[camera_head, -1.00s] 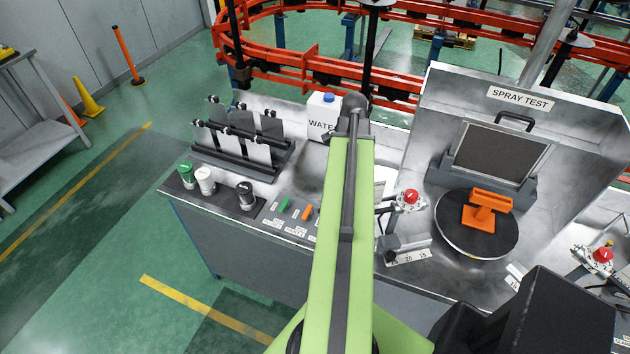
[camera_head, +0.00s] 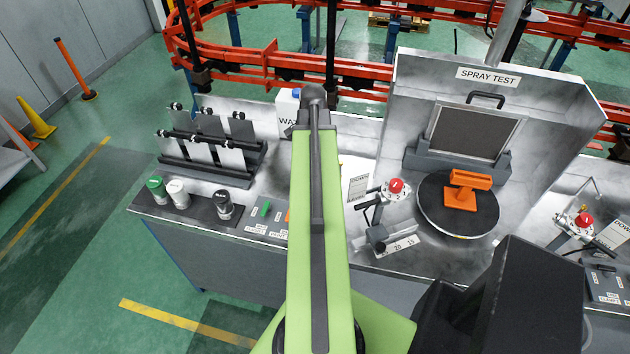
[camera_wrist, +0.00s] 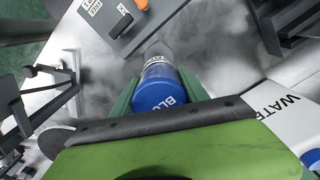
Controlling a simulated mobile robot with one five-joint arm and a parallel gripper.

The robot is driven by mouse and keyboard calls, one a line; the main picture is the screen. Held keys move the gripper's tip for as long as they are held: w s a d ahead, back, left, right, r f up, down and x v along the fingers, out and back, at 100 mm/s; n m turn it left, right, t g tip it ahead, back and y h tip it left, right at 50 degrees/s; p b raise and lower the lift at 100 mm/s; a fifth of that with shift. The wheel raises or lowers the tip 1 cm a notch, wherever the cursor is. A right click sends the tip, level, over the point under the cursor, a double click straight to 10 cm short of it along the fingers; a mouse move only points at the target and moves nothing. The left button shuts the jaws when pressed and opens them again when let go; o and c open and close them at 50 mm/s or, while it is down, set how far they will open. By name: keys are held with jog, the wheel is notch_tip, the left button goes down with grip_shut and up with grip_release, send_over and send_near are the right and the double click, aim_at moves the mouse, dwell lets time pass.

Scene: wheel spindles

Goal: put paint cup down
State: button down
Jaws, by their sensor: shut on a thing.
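The paint cup (camera_wrist: 162,92), with a blue lid lettered "BL…" and a grey body, is in the wrist view. My gripper (camera_wrist: 157,84) has its green fingers on both sides of the cup and is shut on it. The grey bench top lies beyond the cup; I cannot tell whether the cup touches it. In the head view my own arm hides the gripper and the held cup. Three other cups, green (camera_head: 156,189), white (camera_head: 178,194) and black (camera_head: 223,205), stand on a dark strip at the bench's left front.
A water container (camera_head: 289,112) stands behind my arm; it also shows in the wrist view (camera_wrist: 290,108). A rack of grey cards (camera_head: 212,145) is at left. A red-knobbed device (camera_head: 396,187) and the turntable with an orange part (camera_head: 463,190) are at right.

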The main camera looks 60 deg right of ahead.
notch_tip(320, 180, down, 8)
jog(key=b, duration=0.6)
jog(key=shift+w+r, duration=0.1)
jog(key=shift+r, duration=0.3)
jog(key=shift+a+f, duration=0.1)
jog(key=shift+f, duration=0.1)
jog(key=c, duration=0.6)
grip_release()
jog(key=shift+r, duration=0.1)
notch_tip(320, 180, up, 12)
jog(key=p, duration=1.2)
jog(key=shift+r+p, duration=0.25)
jog(key=shift+p, duration=0.15)
jog(key=shift+f, duration=0.1)
